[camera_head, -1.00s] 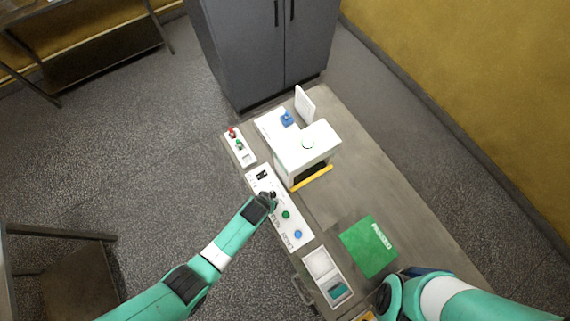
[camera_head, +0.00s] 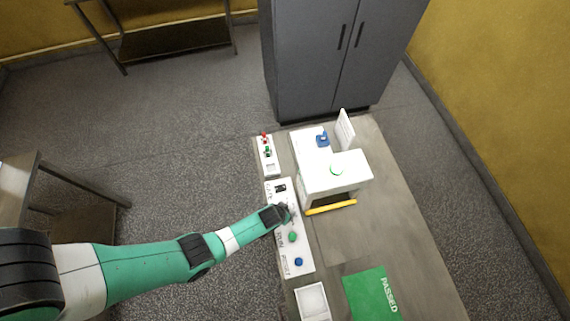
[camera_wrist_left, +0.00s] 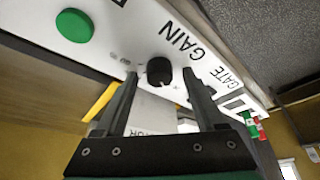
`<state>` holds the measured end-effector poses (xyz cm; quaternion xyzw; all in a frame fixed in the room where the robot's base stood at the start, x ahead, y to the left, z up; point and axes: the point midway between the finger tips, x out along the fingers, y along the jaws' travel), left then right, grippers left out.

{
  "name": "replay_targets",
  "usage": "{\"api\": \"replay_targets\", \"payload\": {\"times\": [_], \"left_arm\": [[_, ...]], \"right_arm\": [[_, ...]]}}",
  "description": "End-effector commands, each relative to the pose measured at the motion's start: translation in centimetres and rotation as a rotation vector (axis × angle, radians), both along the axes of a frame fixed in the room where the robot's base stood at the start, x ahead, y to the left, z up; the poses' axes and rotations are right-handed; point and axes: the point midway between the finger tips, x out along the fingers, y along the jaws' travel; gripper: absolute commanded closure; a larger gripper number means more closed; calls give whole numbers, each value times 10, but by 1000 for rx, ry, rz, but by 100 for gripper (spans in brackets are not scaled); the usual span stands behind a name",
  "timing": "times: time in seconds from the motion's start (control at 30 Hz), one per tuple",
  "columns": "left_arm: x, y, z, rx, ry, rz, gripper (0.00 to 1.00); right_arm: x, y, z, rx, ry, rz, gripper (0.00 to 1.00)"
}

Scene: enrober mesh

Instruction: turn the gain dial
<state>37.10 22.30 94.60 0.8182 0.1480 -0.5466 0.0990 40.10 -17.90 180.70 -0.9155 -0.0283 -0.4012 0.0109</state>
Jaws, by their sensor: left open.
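The gain dial (camera_wrist_left: 159,71) is a small black knob on a white panel, next to the printed word GAIN in the left wrist view. My left gripper (camera_wrist_left: 160,90) is open, with one finger on each side of the dial as seen there. I cannot tell whether the fingers touch it. In the head view my left gripper (camera_head: 287,213) is over the white control panel (camera_head: 305,262) and hides the dial. My right gripper is not in view.
A green button (camera_head: 292,237) and a blue knob (camera_head: 298,261) sit on the same panel. A white machine (camera_head: 335,172) with a yellow bar (camera_head: 331,207) stands close to the right. A green PASSED mat (camera_head: 368,295) lies on the table.

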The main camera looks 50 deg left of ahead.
Motion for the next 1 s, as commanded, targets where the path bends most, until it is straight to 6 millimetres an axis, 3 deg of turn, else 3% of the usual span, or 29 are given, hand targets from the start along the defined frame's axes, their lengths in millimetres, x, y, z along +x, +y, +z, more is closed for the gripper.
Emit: {"api": "replay_targets", "payload": {"times": [0.03, 0.43, 0.77, 1.0], "left_arm": [[0, 0, 0, 0, 0, 0, 31], [0, 0, 0, 0, 0, -1, 100], [0, 0, 0, -1, 1, -24, 100], [-1, 1, 0, -1, 0, -134, 100]], "right_arm": [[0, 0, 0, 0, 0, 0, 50], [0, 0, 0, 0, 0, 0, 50], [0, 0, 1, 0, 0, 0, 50], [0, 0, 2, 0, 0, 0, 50]]}}
